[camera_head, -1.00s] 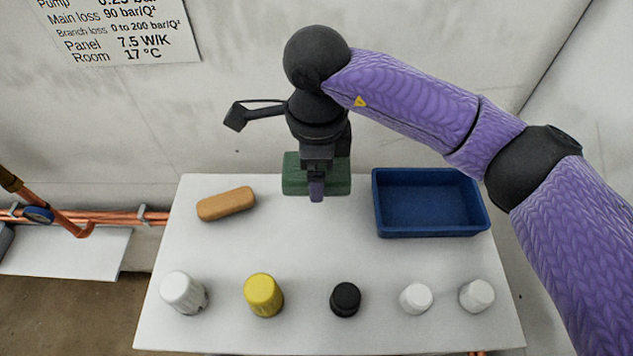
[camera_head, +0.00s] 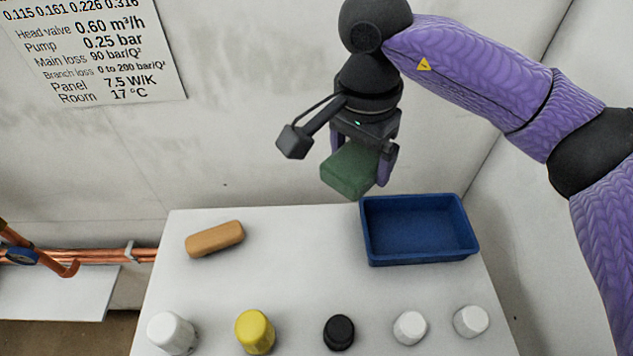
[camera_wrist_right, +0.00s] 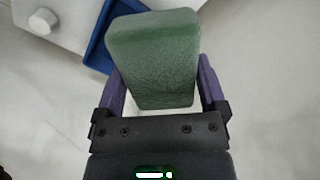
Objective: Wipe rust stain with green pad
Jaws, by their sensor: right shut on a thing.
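The green pad (camera_head: 350,170) is a block held between the fingers of my right gripper (camera_head: 364,162), which is shut on it. The pad is tilted and held in the air above the back of the table, a little up and left of the blue tray. In the right wrist view the pad (camera_wrist_right: 155,58) fills the space between the purple fingers (camera_wrist_right: 160,85). I cannot make out a rust stain in these frames. My left gripper is not in view.
A white table (camera_head: 290,285) holds a blue tray (camera_head: 372,255), an orange-brown block (camera_head: 215,239), a yellow cap (camera_head: 255,331), a black cap (camera_head: 339,332) and several white caps. Copper pipes (camera_head: 95,256) run at the left. A printed sign (camera_head: 90,50) hangs on the wall.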

